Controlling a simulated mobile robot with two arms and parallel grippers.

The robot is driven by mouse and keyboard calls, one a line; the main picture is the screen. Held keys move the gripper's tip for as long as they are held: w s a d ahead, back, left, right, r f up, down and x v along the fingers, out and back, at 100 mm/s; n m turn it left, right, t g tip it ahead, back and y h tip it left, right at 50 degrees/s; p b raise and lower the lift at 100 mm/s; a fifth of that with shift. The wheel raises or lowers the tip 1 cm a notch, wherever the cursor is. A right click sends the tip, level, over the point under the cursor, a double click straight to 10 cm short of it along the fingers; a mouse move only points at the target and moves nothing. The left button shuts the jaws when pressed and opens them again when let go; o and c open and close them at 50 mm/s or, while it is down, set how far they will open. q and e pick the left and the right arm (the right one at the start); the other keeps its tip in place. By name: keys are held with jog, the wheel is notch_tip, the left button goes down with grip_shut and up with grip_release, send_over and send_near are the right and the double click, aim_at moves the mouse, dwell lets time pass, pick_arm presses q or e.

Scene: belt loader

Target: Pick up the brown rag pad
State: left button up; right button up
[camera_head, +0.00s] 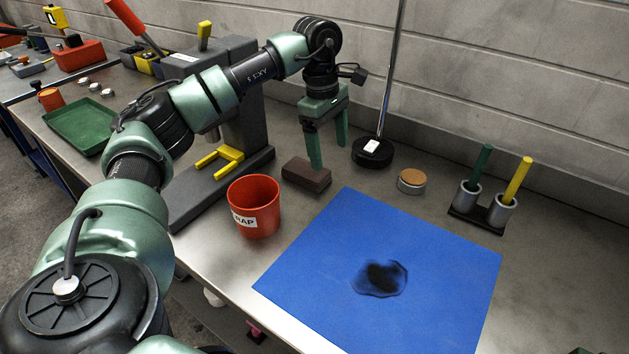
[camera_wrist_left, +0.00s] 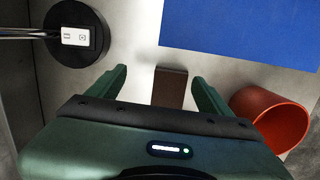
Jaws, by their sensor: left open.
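The brown rag pad (camera_head: 306,175) is a small dark brown block lying flat on the steel bench, between the red cup and the round black base. My left gripper (camera_head: 328,155) is open and points down just above the pad; one finger overlaps the pad in the head view. In the left wrist view, the pad (camera_wrist_left: 170,88) shows between the two spread fingers of my left gripper (camera_wrist_left: 160,82), and its near end is hidden by the gripper body. I see nothing held in the fingers. My right gripper is not in view.
A red cup (camera_head: 254,207) with a label stands close to the pad's left. A black lamp-like base (camera_head: 373,152) with a thin pole stands to the right. A blue mat (camera_head: 330,235) with a dark stain lies in front. A grey press (camera_head: 205,195) with yellow forks stands behind left.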

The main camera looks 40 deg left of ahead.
aim_at(308, 169)
pick_arm(q)
jog(key=shift+g+y, duration=0.3)
jog(key=shift+y, duration=0.3)
jog(key=a, duration=0.1)
jog(key=s+a, duration=0.1)
jog(key=a, duration=0.1)
jog(key=a+r, duration=0.1)
jog(key=shift+s+a, duration=0.25)
jog(key=shift+s, duration=0.15)
jog(key=f, duration=0.7)
jog(key=shift+s+f+p, duration=0.15)
jog(key=shift+s+p, duration=0.05)
jog(key=shift+p, duration=0.15)
jog(key=c, duration=1.5)
